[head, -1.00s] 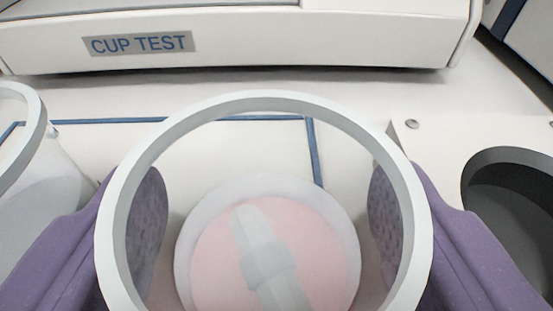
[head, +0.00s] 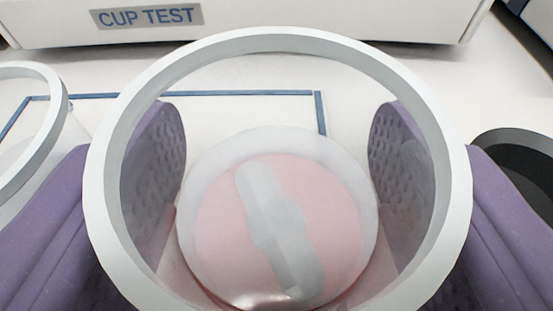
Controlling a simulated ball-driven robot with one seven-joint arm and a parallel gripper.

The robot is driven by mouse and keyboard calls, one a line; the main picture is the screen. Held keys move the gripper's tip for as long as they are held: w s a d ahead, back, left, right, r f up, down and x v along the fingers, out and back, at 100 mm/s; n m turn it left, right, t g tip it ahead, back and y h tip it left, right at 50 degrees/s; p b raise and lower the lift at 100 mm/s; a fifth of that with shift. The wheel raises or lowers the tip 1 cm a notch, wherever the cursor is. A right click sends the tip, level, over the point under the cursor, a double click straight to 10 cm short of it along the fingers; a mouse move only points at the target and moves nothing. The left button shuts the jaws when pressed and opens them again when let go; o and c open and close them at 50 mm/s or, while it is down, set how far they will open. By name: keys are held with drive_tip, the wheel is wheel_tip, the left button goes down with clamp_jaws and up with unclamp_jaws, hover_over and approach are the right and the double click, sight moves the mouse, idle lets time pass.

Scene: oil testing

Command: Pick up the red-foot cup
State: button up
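A clear cup with a thick pale rim (head: 280,38) stands upright, seen from above, and fills the middle of the head view. Its round bottom shows pink (head: 225,235), with a pale grey bar-shaped patch (head: 275,225) across it. My gripper (head: 278,165) has one purple finger on each side of the cup. The dimpled inner pads show through the clear wall, spread apart around the cup. I see no clear contact between pads and wall. The lower finger parts and the cup's near edge are cut off by the frame.
Another clear cup (head: 45,75) stands close at the left, partly behind the left finger. A black round holder (head: 515,150) is at the right. A white machine labelled CUP TEST (head: 150,17) stands behind. A blue outline (head: 210,94) marks the white surface.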

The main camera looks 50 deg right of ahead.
wheel_tip(320, 180, up, 2)
drive_tip(key=shift+p, duration=0.4)
drive_tip(key=shift+s+a+r, duration=0.1)
drive_tip(key=shift+r, duration=0.15)
drive_tip(key=s+a+r+p, duration=0.1)
drive_tip(key=s+a+p, duration=0.8)
drive_tip(key=s, duration=0.3)
drive_tip(key=shift+s+a, duration=0.2)
drive_tip(key=shift+s, duration=0.1)
